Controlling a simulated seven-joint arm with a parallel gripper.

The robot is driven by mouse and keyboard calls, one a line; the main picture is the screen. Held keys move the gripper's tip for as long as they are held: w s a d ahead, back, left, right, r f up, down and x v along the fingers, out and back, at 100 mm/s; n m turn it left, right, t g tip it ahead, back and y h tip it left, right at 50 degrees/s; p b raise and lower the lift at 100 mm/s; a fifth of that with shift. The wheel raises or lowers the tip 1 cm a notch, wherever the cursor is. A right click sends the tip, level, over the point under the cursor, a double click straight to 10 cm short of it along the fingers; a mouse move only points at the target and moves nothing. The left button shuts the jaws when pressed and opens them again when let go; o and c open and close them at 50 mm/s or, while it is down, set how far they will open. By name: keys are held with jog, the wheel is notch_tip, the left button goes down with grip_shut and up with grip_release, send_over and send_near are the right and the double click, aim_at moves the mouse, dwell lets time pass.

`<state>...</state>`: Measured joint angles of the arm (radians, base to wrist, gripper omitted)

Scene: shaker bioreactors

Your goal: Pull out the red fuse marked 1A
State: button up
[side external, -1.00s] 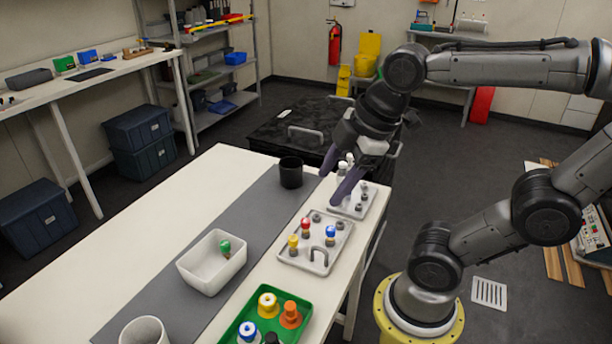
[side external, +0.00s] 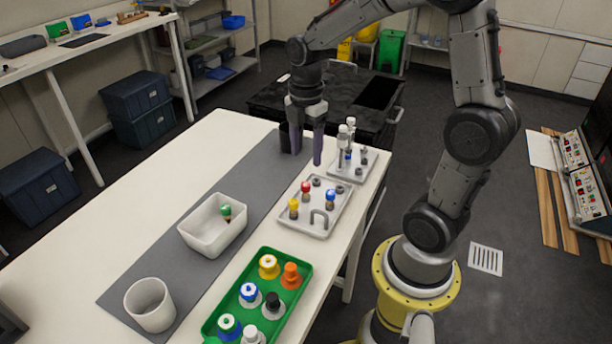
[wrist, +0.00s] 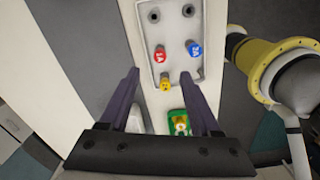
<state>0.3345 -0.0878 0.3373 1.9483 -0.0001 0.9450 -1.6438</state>
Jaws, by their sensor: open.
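The red fuse (side external: 305,189) stands upright in the grey fuse plate (side external: 322,226), beside a yellow fuse (side external: 293,208) and a blue fuse (side external: 328,195). In the wrist view the red fuse (wrist: 160,55) has white marking on its cap, too small to read surely. The blue fuse (wrist: 194,49) is to its right and the yellow one (wrist: 166,84) below. My gripper (side external: 307,158) is open and empty, fingers pointing down, above the table and behind the plate. In the wrist view the plate lies beyond my fingertips (wrist: 168,82).
A white bin (side external: 207,238) holds a green-capped fuse (side external: 226,212). A green tray (side external: 252,316) with several capped bottles stands in front. A second plate (side external: 350,172) with tall white-capped pieces lies behind the fuse plate. A dark cup (side external: 286,144) and white cup (side external: 150,304) stand on the grey mat.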

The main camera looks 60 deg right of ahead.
aim_at(306, 184)
notch_tip(306, 184, down, 10)
jog(key=shift+f, duration=0.15)
dwell(0.3)
grip_shut()
jog(key=shift+r, duration=1.1)
jog(key=shift+r, duration=0.25)
jog(key=shift+r, duration=0.1)
dwell(0.5)
jog(key=shift+r, duration=1.45)
